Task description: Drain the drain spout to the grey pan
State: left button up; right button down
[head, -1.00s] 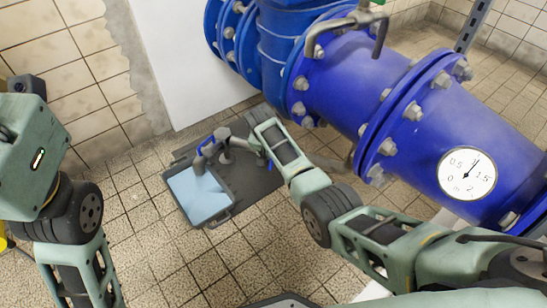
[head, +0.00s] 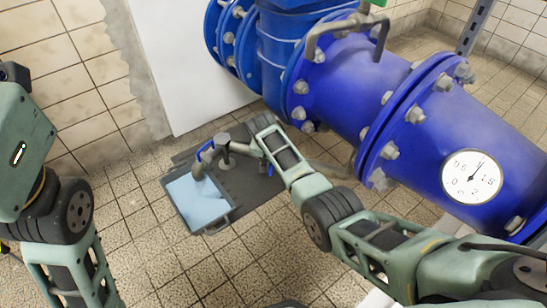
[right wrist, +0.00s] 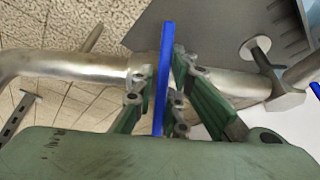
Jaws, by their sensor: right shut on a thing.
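The grey pan (head: 213,229) sits on the floor with a flat pale-blue surface inside it. The grey drain spout (head: 200,163) reaches over its far edge, with a blue handle (head: 207,146) near its end. I cannot make out a stream. My right gripper, at the end of my right arm, is by the pipe behind the spout; its fingers are largely hidden in the head view. In the right wrist view my right gripper (right wrist: 160,76) is shut on a blue lever (right wrist: 165,45) in front of the metal pipe (right wrist: 75,65). My left gripper is out of view.
A large blue flanged pipe (head: 335,85) with a round gauge (head: 471,176) runs along the right. A dark plate (head: 262,187) lies on the floor beside the pan. A white panel (head: 190,60) stands at the back. The tiled floor in front is clear.

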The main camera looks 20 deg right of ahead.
jog(key=shift+w+a+r, duration=0.1)
jog(key=shift+a, duration=0.1)
jog(key=shift+n, duration=0.5)
jog(key=shift+a+n+g+h, duration=0.15)
jog(key=shift+n+g+h, duration=0.2)
jog(key=shift+n, duration=0.55)
jog(key=c, duration=1.8)
grip_release()
jog(key=shift+c, duration=0.2)
